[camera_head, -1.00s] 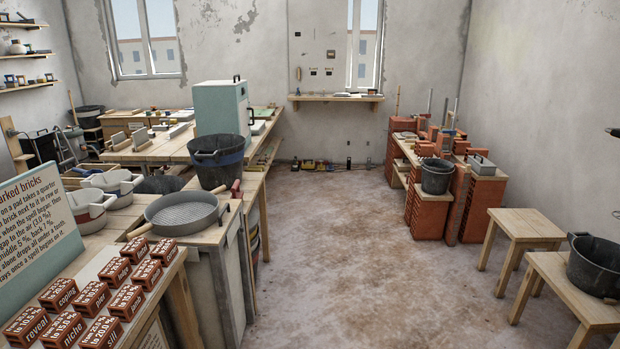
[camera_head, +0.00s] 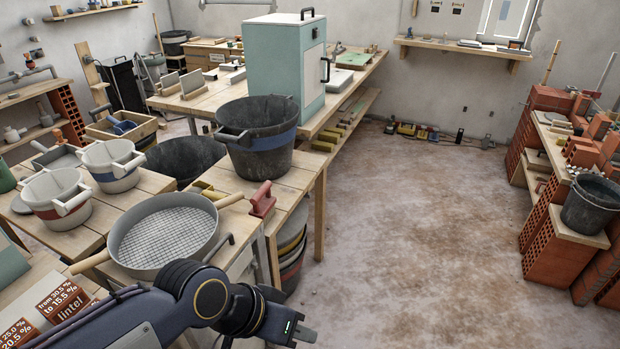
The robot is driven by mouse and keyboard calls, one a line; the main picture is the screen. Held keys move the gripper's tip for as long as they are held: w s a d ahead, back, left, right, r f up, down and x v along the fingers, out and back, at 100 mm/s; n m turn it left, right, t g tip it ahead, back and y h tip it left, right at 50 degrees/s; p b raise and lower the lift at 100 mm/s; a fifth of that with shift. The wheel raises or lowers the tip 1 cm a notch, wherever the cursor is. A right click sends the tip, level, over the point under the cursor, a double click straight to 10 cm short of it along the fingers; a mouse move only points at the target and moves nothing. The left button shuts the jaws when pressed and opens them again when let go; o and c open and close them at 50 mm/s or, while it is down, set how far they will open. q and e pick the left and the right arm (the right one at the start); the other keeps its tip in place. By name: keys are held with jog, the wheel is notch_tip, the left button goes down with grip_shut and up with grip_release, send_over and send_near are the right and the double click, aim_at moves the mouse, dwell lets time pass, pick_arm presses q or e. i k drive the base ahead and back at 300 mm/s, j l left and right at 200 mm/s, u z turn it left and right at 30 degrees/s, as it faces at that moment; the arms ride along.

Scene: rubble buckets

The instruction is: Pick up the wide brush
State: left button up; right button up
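I cannot make out a wide brush for certain. A small red-handled tool (camera_head: 262,200) stands at the right edge of the near bench, beside the sieve; it is too small to tell whether it is a brush. My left gripper (camera_head: 304,334) reaches in low at the bottom, in front of the bench and below the sieve. It is seen from the side, so I cannot tell whether its fingers are open or shut. Nothing shows held in it. My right gripper is out of view.
The round sieve (camera_head: 168,236) lies on the bench with its wooden handles sticking out. A black bucket with a blue band (camera_head: 262,158) stands behind the red-handled tool. White pails (camera_head: 112,162) stand to the left. The floor (camera_head: 410,240) to the right is clear.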

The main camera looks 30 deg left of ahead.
aim_at(265, 205)
jog(key=i+u, duration=0.3)
jog(key=i, duration=0.15)
jog(key=i+l+u, duration=0.15)
jog(key=i+u, duration=0.2)
jog(key=i+l+u, duration=0.3)
jog(key=i, duration=0.2)
jog(key=i+l+u, duration=0.45)
jog(key=u, duration=0.4)
jog(key=i+l+u, duration=0.25)
jog(key=u, duration=0.25)
jog(key=i+l+u, duration=0.2)
jog(key=u, duration=0.3)
jog(key=i+l+u, duration=0.1)
jog(key=l+u, duration=0.6)
jog(key=u, duration=0.25)
jog(key=l+u, duration=0.35)
jog(key=u, duration=0.15)
jog(key=l+u, duration=0.4)
jog(key=i+l+u, duration=0.1)
jog(key=l+u, duration=0.15)
jog(key=u, duration=0.15)
